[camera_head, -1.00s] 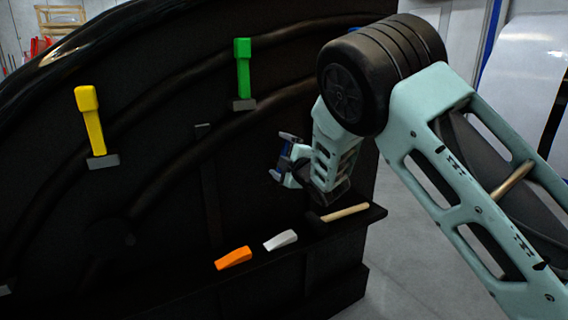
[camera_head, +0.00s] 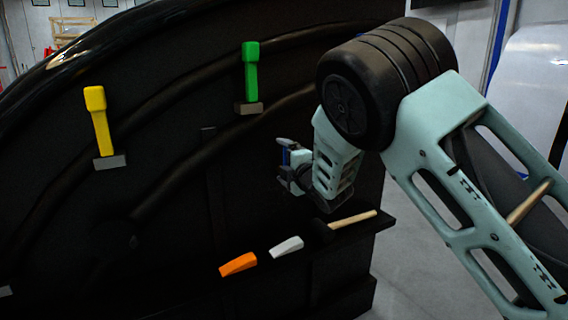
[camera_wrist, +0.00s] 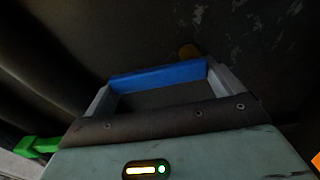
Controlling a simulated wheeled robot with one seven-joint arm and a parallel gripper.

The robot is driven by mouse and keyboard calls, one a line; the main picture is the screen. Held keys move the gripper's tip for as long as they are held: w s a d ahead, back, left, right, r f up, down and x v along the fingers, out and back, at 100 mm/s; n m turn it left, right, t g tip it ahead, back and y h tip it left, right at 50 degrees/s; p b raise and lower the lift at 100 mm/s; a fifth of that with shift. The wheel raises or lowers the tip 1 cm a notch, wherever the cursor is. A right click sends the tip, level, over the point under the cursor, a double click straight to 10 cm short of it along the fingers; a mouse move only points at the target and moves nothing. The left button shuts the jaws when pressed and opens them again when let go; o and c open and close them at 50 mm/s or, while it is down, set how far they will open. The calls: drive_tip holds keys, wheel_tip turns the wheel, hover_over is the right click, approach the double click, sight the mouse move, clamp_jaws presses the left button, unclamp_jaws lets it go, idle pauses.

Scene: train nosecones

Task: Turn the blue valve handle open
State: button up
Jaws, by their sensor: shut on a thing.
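The blue valve handle (camera_wrist: 158,78) lies as a bar between the two grey fingers of my gripper (camera_wrist: 162,85) in the wrist view. The fingers touch its ends, and my gripper is shut on it. In the head view, my gripper (camera_head: 283,165) is in front of the dark panel, right of the middle. Only a small strip of the blue handle (camera_head: 285,157) shows there; its mount is hidden.
A yellow handle (camera_head: 98,118) and a green handle (camera_head: 250,75) stand on the dark curved panel. A dark ledge (camera_head: 382,222) below my gripper carries a wooden-handled hammer (camera_head: 354,219), a white wedge (camera_head: 287,247) and an orange wedge (camera_head: 238,264).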

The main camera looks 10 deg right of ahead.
drive_tip(key=shift+d+r, duration=0.1)
drive_tip(key=o, duration=1.1)
drive_tip(key=shift+c, duration=0.2)
drive_tip(key=shift+s, duration=0.15)
drive_tip(key=v, duration=1.7)
